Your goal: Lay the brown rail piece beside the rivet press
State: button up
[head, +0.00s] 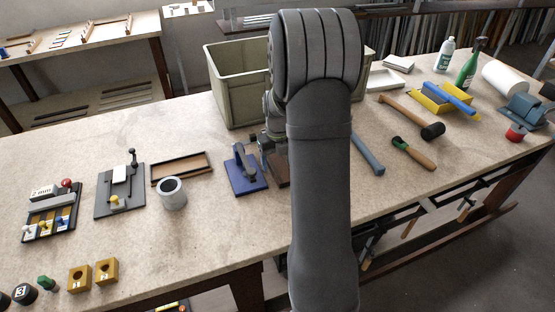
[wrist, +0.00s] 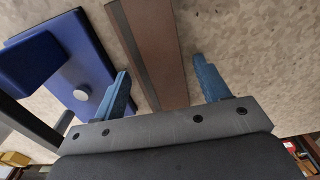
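The brown rail piece (wrist: 160,50) lies flat on the bench and runs lengthwise between my fingers in the wrist view. In the head view only a dark brown part (head: 282,178) of it shows beside my arm. My gripper (wrist: 160,68) is open, its two blue fingers either side of the rail with a gap to each. How far above the bench the fingertips are I cannot tell. A device with a blue base and dark lever (head: 247,172), which looks like the rivet press, stands just left of the rail. Its blue base (wrist: 84,50) shows at left in the wrist view.
A grey cup (head: 172,194) and shallow brown tray (head: 181,167) stand left, by a grey clamp plate (head: 105,204). A large olive bin (head: 232,90) stands behind my arm.

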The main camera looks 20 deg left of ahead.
aim_at(277, 163)
notch_tip(277, 163, up, 12)
jog(key=shift+r, duration=0.2)
dwell(0.5)
jog(key=shift+f, duration=0.1)
notch_tip(277, 163, down, 12)
jog(key=shift+r, duration=2)
jog(key=shift+f, duration=0.1)
